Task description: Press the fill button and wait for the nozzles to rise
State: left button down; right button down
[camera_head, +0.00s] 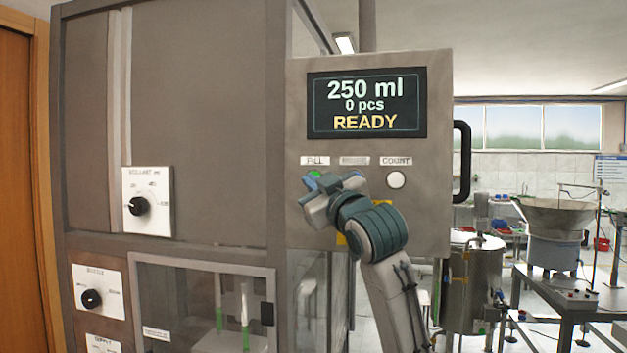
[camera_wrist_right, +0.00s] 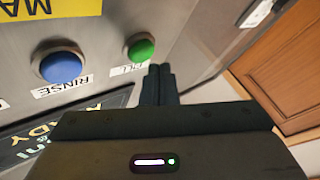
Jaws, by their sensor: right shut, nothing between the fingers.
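The green fill button (camera_head: 315,173) sits under the FILL label on the panel, and it also shows in the right wrist view (camera_wrist_right: 140,46). My right gripper (camera_head: 309,186) is shut and empty, in front of the panel at that button. In the right wrist view its closed fingertips (camera_wrist_right: 160,70) are just beside the green button; I cannot tell if they touch it. The display (camera_head: 366,104) reads 250 ml, 0 pcs, READY. Behind the machine's window are upright parts with green lower ends (camera_head: 245,325); whether these are nozzles I cannot tell. My left gripper is not in view.
A blue RINSE button (camera_wrist_right: 62,65) is close to the green one; my gripper hides it in the head view. A white COUNT button (camera_head: 396,180) is to the right. A black handle (camera_head: 462,162) sticks out at the panel's right edge. Dials are on the left.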

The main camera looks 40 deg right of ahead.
dwell(0.8)
jog(key=shift+w+d, duration=0.25)
jog(key=shift+d, duration=0.1)
jog(key=shift+w+d, duration=0.3)
jog(key=shift+d, duration=0.05)
dwell(0.7)
jog(key=shift+a, duration=0.15)
jog(key=shift+s+a+p, duration=0.35)
jog(key=shift+s+a, duration=0.2)
dwell(0.3)
jog(key=s+a+p, duration=0.2)
jog(key=s+a, duration=0.1)
jog(key=shift+s+a, duration=0.1)
jog(key=shift+a, duration=0.3)
jog(key=shift+f, duration=0.1)
dwell(0.7)
